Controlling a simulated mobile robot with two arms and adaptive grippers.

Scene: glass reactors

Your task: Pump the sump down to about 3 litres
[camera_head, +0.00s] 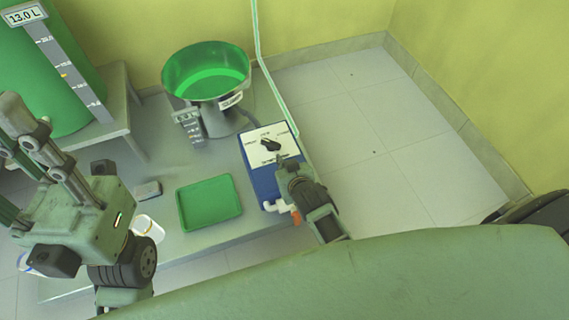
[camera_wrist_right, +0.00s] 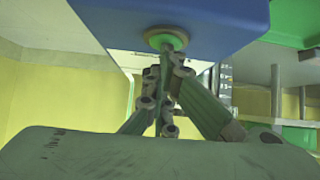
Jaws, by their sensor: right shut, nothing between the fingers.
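A blue pump box (camera_head: 262,186) has a white panel with a black selector knob (camera_head: 270,145); its lettering is too small to read. My right gripper (camera_head: 283,162) is shut and empty beside the panel, just below the knob. In the right wrist view its closed fingertips (camera_wrist_right: 165,52) are at a green round disc (camera_wrist_right: 166,39) on the blue box (camera_wrist_right: 215,25); I cannot tell whether they touch. A steel vessel (camera_head: 213,118) holds green liquid (camera_head: 208,82). A large green tank (camera_head: 45,85) carries a 13.0 L readout (camera_head: 24,16). My left gripper (camera_head: 28,125) is raised at the left; its opening is unclear.
A green tray (camera_head: 209,203), a small grey block (camera_head: 147,189) and a partly hidden white container (camera_head: 148,228) are on the grey platform (camera_head: 165,248). A pale hose (camera_head: 262,60) rises behind the pump box. The tiled floor (camera_head: 390,135) at right is clear.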

